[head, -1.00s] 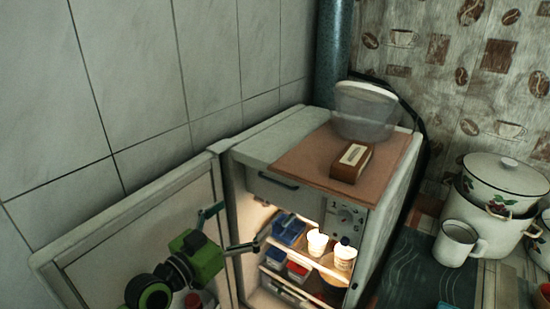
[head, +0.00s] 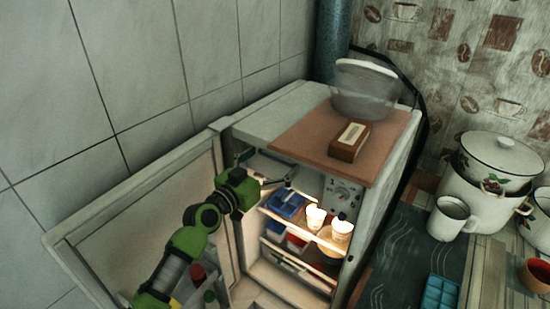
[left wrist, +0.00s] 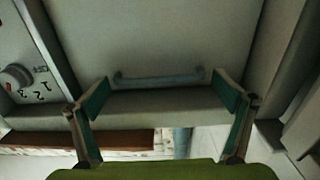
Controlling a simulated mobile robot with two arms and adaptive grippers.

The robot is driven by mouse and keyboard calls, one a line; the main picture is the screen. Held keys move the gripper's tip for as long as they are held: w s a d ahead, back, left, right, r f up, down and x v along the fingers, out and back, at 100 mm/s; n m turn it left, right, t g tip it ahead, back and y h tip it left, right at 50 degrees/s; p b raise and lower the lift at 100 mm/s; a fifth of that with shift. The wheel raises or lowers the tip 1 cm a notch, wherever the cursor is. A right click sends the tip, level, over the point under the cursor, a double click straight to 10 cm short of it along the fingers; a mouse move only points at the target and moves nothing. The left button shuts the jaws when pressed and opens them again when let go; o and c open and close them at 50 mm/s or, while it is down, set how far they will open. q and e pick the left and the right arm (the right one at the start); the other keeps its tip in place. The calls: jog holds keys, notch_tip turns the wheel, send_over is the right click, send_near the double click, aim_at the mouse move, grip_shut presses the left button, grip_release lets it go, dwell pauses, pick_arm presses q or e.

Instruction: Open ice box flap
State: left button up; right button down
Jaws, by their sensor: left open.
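The ice box flap (head: 302,174) is the pale panel at the top of the open fridge, under its top. My left gripper (head: 268,169) is in front of it, partly hiding it, with its fingers spread. In the left wrist view, the flap (left wrist: 165,35) fills the upper middle, and its bar handle (left wrist: 160,78) lies between the open fingers of my left gripper (left wrist: 162,95). The gripper holds nothing. The flap looks closed, and I cannot tell whether a finger touches it. My right gripper is not in view.
The fridge door (head: 140,215) stands open at left, close to my left arm. A dial panel (head: 342,192) is right of the flap. Lit cups (head: 341,231) and a blue box (head: 288,206) sit on the shelf below. A brown box (head: 349,142) and clear bowl (head: 364,92) stand on top.

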pick_arm(q)
jog(key=shift+w+d, duration=0.4)
jog(key=shift+w, duration=0.15)
jog(key=c, duration=1.3)
